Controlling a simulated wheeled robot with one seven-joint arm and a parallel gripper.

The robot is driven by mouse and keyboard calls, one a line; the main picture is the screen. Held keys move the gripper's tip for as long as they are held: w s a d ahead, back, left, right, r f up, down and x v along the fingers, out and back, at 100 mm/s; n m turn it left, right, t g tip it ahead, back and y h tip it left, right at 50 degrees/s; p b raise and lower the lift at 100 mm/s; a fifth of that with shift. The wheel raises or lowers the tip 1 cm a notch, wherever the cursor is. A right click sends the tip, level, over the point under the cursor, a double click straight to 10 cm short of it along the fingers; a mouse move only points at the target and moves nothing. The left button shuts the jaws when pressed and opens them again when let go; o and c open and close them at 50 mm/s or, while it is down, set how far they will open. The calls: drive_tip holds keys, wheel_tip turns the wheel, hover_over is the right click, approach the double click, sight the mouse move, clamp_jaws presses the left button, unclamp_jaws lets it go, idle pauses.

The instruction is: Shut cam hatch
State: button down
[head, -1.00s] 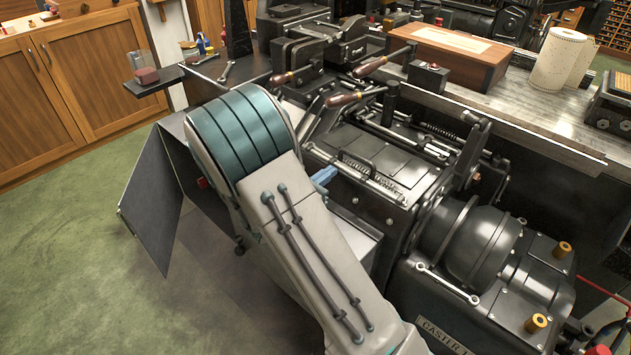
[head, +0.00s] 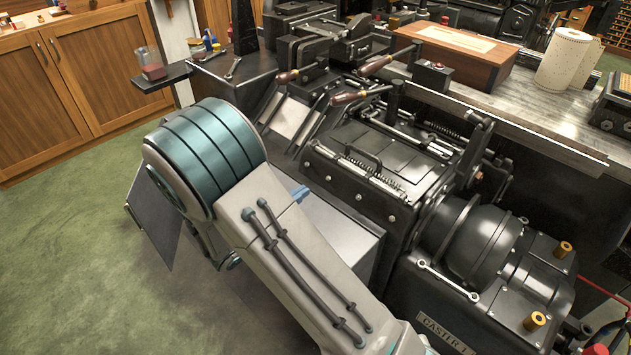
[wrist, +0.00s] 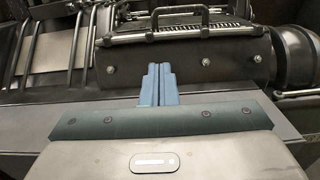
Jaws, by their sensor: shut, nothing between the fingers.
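My gripper (head: 300,193) is shut and empty, its blue fingers together. In the wrist view the fingers (wrist: 158,86) point at the lower front of a black machine housing, apart from its handle as far as I can tell. The housing has a black top lid (head: 390,150) with a bar handle (head: 361,150) and a spring rod along its front edge; the handle also shows in the wrist view (wrist: 180,20). This lid looks flat. A dark grey panel (head: 155,222) stands out at the machine's left side, partly behind my arm. I cannot tell which one is the cam hatch.
A round black motor housing (head: 480,240) is right of the lid. Wooden-handled levers (head: 350,98) stick out behind it. A small shelf (head: 160,76) juts out at left. A wooden box (head: 455,55) and paper roll (head: 563,58) stand on the bench. Green floor (head: 70,260) is free at left.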

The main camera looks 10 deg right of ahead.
drive_tip(key=c, duration=2.1)
unclamp_jaws()
drive_tip(key=shift+v, duration=1.15)
drive_tip(key=o, duration=0.6)
drive_tip(key=shift+r, duration=0.1)
drive_tip(key=shift+o, duration=0.2)
drive_tip(key=d+r+m+g+y+p, duration=0.1)
drive_tip(key=d+r+m+g+p, duration=0.1)
drive_tip(key=d+m+g+p, duration=0.3)
drive_tip(key=shift+s+d+r+g, duration=0.25)
drive_tip(key=shift+d+r+g, duration=0.15)
drive_tip(key=shift+d+g, duration=0.45)
drive_tip(key=m+g+y+p, duration=0.2)
drive_tip(key=m+y+p, duration=1)
drive_tip(key=m+p, duration=0.1)
approach(365, 152)
drive_tip(key=f, duration=0.2)
drive_tip(key=d+f, duration=0.1)
drive_tip(key=f, duration=0.2)
drive_tip(key=f+p, duration=0.1)
drive_tip(key=f, duration=0.1)
drive_tip(key=shift+w+d+f, duration=0.3)
drive_tip(key=shift+w+f, duration=0.05)
drive_tip(key=shift+w, duration=0.05)
clamp_jaws()
